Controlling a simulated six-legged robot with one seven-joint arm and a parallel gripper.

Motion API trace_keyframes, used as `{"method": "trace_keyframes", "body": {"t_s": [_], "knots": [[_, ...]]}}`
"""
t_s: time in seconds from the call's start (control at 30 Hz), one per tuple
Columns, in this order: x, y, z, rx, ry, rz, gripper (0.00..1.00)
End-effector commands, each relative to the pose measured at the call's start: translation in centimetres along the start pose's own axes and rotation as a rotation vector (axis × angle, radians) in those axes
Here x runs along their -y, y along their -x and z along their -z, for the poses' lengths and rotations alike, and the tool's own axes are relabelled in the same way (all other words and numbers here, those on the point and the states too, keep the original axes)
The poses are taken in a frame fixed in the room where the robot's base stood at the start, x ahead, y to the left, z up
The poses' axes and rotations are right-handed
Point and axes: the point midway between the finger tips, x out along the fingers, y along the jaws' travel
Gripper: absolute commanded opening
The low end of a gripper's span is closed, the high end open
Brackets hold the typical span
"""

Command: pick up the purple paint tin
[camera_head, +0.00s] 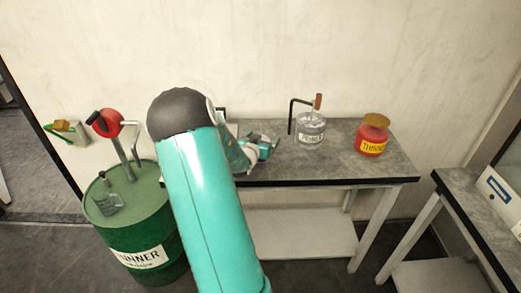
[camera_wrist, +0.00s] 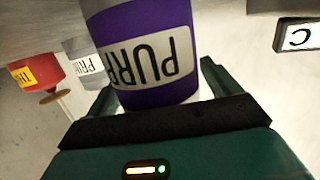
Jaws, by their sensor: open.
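The purple paint tin (camera_wrist: 135,20) fills the upper middle of the wrist view, with a white label reading "PURP" upside down. My gripper (camera_wrist: 160,84) is open, with one dark green finger on each side of the tin's near end. I cannot tell whether the fingers touch it. In the head view my gripper (camera_head: 258,150) is at the left part of the grey bench, partly behind my arm. The tin cannot be made out there.
A green thinner drum (camera_head: 145,225) with a pump stands left. Another bench (camera_head: 480,205) stands right.

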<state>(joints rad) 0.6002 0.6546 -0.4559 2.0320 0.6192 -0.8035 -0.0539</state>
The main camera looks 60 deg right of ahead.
Motion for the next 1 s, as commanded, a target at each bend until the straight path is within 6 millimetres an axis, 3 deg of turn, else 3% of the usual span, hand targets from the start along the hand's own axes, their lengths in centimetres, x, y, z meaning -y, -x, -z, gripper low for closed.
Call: {"method": "trace_keyframes", "body": {"t_s": [0.17,0.4,0.5,0.77,1.0], "knots": [[0.1,0.0,0.0,0.0,0.0,0.001,0.89],[0.1,0.0,0.0,0.0,0.0,0.001,0.44],[0.1,0.0,0.1,-0.002,0.0,0.001,0.29],[0.1,0.0,0.3,-0.003,-0.001,0.001,0.29],[0.2,0.4,2.2,-0.005,-0.002,0.003,0.29]]}}
